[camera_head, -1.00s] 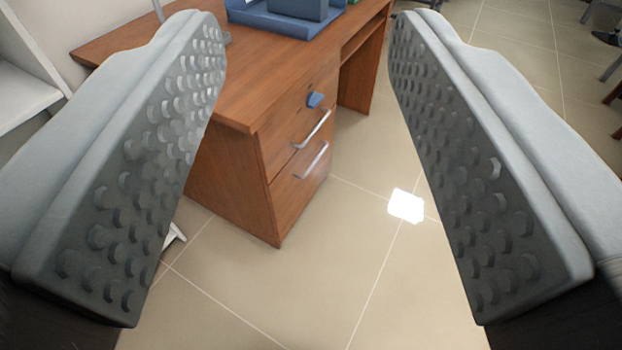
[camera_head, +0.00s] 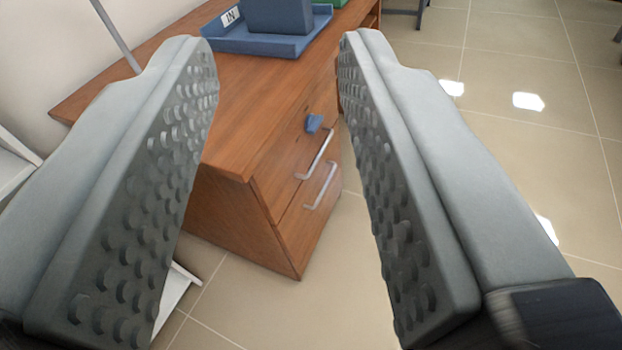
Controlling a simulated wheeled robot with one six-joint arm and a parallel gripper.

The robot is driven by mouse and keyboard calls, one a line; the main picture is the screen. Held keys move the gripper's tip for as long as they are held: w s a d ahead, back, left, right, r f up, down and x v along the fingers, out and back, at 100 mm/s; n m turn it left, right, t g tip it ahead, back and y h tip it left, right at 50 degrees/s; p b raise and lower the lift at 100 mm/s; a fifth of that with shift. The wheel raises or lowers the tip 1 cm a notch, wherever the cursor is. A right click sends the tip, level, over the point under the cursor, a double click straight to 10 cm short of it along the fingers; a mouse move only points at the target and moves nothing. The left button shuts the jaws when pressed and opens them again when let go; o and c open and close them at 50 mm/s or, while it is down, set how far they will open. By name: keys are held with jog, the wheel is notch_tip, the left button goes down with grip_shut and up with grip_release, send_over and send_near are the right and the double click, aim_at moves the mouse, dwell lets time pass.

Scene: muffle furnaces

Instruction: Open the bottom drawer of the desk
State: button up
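The wooden desk (camera_head: 245,95) stands ahead, seen between my fingers, with its drawer front facing right. The bottom drawer (camera_head: 309,215) is closed and has a silver bar handle (camera_head: 321,186). The drawer above it has a similar handle (camera_head: 316,155), and a blue object (camera_head: 313,123) sits on the front above that. My gripper (camera_head: 275,45) is open and empty. Its two grey, studded fingers are apart from the desk front and handles. The right finger hides part of the desk's far side.
A blue tray (camera_head: 265,42) marked IN lies on the desktop with a blue box (camera_head: 279,16) in it. White shelving (camera_head: 12,165) stands at the left by the wall. Tiled floor (camera_head: 520,150) to the right of the desk is largely clear.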

aim_at(325, 186)
jog(key=w+d+f+m+y, duration=0.1)
jog(key=w+d+f+m, duration=0.15)
jog(key=w+f, duration=1.2)
jog(key=w+d+f+m+y, duration=0.1)
jog(key=w+d+f+m, duration=0.15)
jog(key=w+f, duration=1.15)
jog(key=w+f+m+g+y, duration=0.1)
jog(key=w+f+m, duration=0.15)
jog(key=f, duration=1.65)
jog(key=w+f+m+y, duration=0.15)
jog(key=f+m, duration=0.25)
jog(key=f, duration=1.5)
jog(key=x, duration=1.6)
jog(key=shift+w+f, duration=0.2)
jog(key=shift+w, duration=0.05)
grip_shut()
